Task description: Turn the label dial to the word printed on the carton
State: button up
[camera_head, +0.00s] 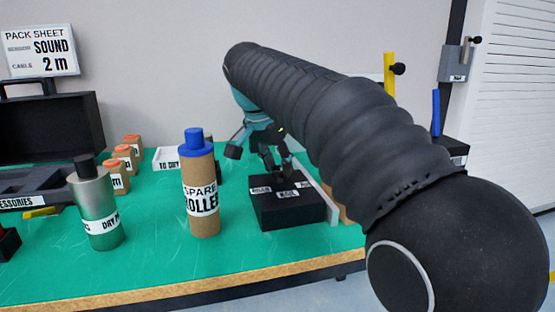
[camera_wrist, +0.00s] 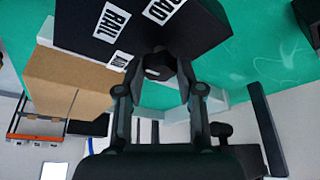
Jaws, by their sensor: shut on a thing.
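The label dial is a black knob (camera_wrist: 158,66) on a black box (camera_head: 287,211) that stands on the green bench. My gripper (camera_head: 272,160) reaches down over the box, and in the wrist view its two fingers (camera_wrist: 160,78) are shut on the knob from both sides. The dial's pointer is hidden. The brown carton (camera_wrist: 65,85) is beside the box in the wrist view. No printed word shows on its visible faces.
Small orange-topped blocks (camera_head: 118,178) and a black case (camera_head: 55,130) are behind. A pale rail (camera_head: 322,203) runs along the box's right side.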

jog(key=shift+m, duration=0.3)
jog(key=o, duration=1.2)
jog(key=shift+c, duration=0.2)
jog(key=v, duration=1.2)
